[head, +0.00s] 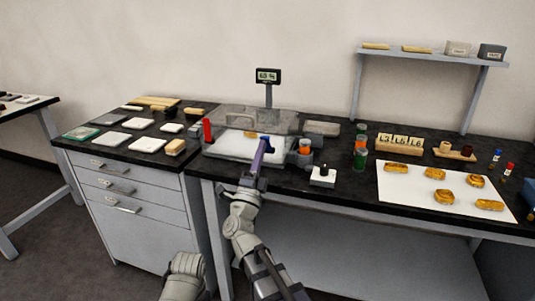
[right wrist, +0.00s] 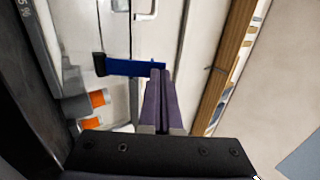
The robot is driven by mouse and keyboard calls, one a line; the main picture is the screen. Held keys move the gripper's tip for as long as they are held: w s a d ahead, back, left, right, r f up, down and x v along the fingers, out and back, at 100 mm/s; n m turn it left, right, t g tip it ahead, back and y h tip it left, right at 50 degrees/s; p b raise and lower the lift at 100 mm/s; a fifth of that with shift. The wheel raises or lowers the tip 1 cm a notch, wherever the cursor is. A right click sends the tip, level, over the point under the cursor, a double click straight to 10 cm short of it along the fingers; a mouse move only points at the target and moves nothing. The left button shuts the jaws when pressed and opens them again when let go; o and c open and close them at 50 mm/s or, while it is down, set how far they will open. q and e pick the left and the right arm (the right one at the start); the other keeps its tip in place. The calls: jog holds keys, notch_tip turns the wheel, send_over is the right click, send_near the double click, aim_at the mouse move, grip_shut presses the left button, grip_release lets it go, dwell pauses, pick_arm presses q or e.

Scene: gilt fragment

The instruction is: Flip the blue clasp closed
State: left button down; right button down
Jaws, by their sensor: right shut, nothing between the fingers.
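The blue clasp (head: 265,138) is at the front of a clear-lidded case (head: 222,136) on the dark bench. In the right wrist view the blue clasp (right wrist: 137,67) lies across the picture as a bar with a dark block at its left end. My right gripper (head: 261,148) has purple fingers, shut with nothing between them. In the right wrist view its fingertips (right wrist: 164,74) overlap the clasp's right end; I cannot tell whether they touch it. A gold piece (head: 250,134) shows through the clear case. My left gripper is out of view; a grey arm part of mine shows at the bottom.
A display on a post (head: 268,76) stands behind the case. A red cylinder (head: 208,130) is left of it. Orange- and green-marked jars (head: 360,154) and a small black-knobbed block (head: 323,176) stand to the right. Gilt pieces lie on a white sheet (head: 408,193).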

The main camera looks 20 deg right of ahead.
aim_at(264, 137)
jog(key=shift+w+r, duration=0.15)
jog(key=r+p, duration=0.1)
jog(key=p, duration=0.1)
jog(key=r+g+y+p, duration=0.1)
jog(key=p, duration=0.2)
jog(key=w+d+g+p, duration=0.1)
jog(key=p, duration=0.1)
jog(key=shift+r+y, duration=0.3)
jog(key=shift+r, duration=0.1)
jog(key=shift+w+f+g+p, duration=0.1)
jog(key=shift+w+g+p, duration=0.15)
jog(key=shift+g+p, duration=0.05)
jog(key=shift+w+d, duration=0.35)
jog(key=shift+w, duration=0.1)
jog(key=shift+s, duration=0.2)
